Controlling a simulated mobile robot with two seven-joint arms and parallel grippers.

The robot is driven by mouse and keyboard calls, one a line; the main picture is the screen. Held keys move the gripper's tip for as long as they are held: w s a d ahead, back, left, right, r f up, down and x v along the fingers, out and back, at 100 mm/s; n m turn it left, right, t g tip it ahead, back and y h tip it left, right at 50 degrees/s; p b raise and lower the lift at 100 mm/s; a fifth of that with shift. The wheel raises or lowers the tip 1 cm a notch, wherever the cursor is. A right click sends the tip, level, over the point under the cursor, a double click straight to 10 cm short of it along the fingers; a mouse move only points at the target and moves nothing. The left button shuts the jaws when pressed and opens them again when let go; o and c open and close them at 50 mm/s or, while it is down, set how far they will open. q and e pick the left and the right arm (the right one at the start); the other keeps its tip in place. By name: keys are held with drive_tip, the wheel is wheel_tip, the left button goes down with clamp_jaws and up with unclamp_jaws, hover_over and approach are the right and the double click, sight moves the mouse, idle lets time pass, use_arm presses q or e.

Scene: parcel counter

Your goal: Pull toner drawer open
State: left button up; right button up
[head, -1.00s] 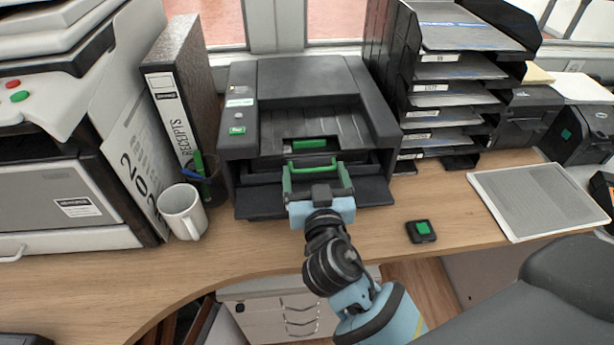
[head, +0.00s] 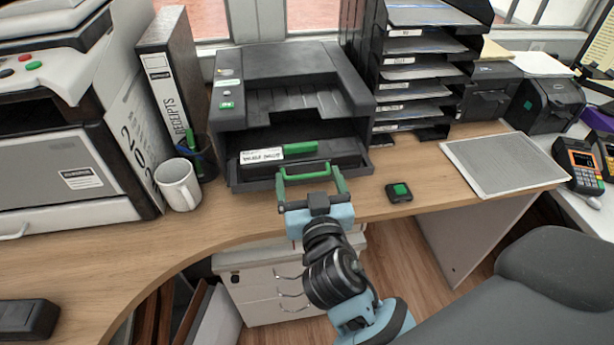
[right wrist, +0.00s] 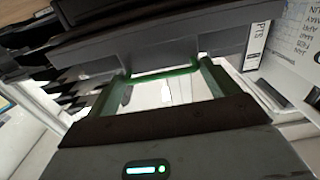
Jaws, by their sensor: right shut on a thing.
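The black printer (head: 285,75) stands on the desk with its front open. Its toner drawer (head: 345,185) sticks out toward me, and a dark toner cartridge (head: 335,161) with a white label and a green grip lies in it. My right gripper (head: 310,181) is at the drawer's front, its green fingers shut on the green drawer handle (head: 306,174). In the right wrist view the handle (right wrist: 165,73) spans between the fingertips, close to the dark drawer front. My left gripper is not in view.
A white mug (head: 178,186) and a pen cup (head: 199,160) stand left of the drawer. A small black device with a green top (head: 399,191) lies to its right. A black paper sorter (head: 425,65) stands at the right. The desk's front edge is just below the drawer.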

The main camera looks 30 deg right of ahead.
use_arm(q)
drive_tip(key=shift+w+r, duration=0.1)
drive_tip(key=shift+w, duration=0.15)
use_arm(e)
drive_tip(key=shift+d, duration=0.25)
drive_tip(key=o, duration=1.1)
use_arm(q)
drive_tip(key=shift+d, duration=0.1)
use_arm(e)
drive_tip(key=shift+o, duration=0.2)
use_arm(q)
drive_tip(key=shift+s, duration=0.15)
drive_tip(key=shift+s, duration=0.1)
use_arm(e)
drive_tip(key=shift+a, duration=0.1)
